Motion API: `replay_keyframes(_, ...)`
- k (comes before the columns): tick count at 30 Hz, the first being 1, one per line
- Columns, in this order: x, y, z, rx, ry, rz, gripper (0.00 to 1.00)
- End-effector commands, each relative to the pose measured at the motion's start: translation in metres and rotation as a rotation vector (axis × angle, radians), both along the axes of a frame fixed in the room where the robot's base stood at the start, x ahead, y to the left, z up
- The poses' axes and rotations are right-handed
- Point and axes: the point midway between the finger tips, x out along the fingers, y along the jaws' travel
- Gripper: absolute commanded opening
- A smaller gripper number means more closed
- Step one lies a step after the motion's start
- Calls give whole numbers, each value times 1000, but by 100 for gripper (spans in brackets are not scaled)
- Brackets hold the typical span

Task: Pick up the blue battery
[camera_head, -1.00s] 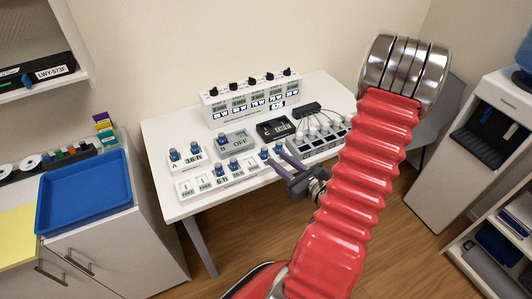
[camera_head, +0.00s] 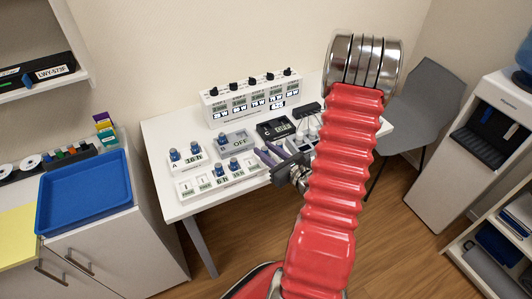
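Several blue-topped batteries stand upright in white modules on the white table. Two are in module A, one of them a blue battery (camera_head: 174,155) at the left. Another blue battery (camera_head: 219,169) and its neighbour (camera_head: 234,164) stand in the long front charger strip (camera_head: 207,188). My gripper (camera_head: 266,149) is over the right end of that strip, its two purple-grey fingers apart and pointing up-left. The fingers cover the batteries at that end, and I cannot tell whether one stands between them.
A white box with black knobs (camera_head: 252,96) stands behind. Module B (camera_head: 234,143) and dark module C (camera_head: 275,128) sit mid-table. A blue tray (camera_head: 85,195) lies on the left cabinet; a grey chair (camera_head: 425,110) stands right.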

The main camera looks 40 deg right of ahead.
Motion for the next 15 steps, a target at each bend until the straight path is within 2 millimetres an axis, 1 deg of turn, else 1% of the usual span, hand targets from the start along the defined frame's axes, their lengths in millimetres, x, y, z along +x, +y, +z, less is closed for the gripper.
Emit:
replay_keyframes(4,2,0,0,0,0,1,29)
replay_keyframes(7,9,-1,-2,-1,0,3,29)
replay_keyframes(15,42,-6,-8,-1,0,3,29)
